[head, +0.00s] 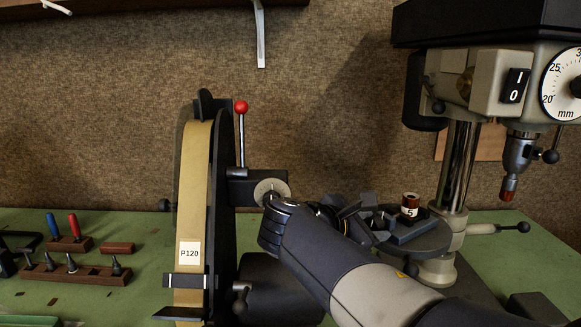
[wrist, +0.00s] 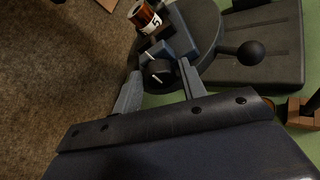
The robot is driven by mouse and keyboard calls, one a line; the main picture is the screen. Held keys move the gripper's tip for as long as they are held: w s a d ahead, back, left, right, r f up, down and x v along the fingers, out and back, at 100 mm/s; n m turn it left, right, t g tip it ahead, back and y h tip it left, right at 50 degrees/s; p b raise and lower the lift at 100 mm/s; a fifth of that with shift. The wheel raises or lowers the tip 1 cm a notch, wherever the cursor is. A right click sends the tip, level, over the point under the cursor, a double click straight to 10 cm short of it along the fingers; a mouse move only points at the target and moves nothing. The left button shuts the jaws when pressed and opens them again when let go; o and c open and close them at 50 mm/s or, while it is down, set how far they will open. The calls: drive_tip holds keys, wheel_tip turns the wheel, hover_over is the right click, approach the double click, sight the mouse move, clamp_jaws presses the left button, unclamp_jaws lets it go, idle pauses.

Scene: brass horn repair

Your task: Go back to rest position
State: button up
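My gripper (head: 368,208) is beside the round table of the drill press, level with a small blue-grey vise (head: 412,232). In the wrist view my gripper (wrist: 160,70) has its two grey fingers spread apart. A dark round knob (wrist: 158,71) of the vise lies between or just beyond the fingertips; I cannot tell whether they touch it. The vise (wrist: 181,38) holds or backs a brown cylinder with a white label "5" (wrist: 143,17), which also stands upright in the head view (head: 410,205).
A belt sander (head: 195,150) marked P120 stands left of my arm, close to it. The drill press (head: 460,165) rises at the right, with a lever ball (wrist: 251,53) near my gripper. Wooden tool racks (head: 75,272) sit on the green bench at left.

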drive_tip(key=shift+s+f+m+t+b, duration=0.15)
drive_tip(key=shift+m+t+b, duration=0.25)
drive_tip(key=shift+b, duration=1.3)
drive_tip(key=shift+w+f+m+t+b, duration=0.15)
drive_tip(key=shift+m+b, duration=0.45)
drive_tip(key=shift+b, duration=1.05)
drive_tip(key=v, duration=0.7)
drive_tip(key=shift+r+p, duration=0.35)
drive_tip(key=shift+s+d, duration=0.15)
drive_tip(key=shift+d, duration=0.05)
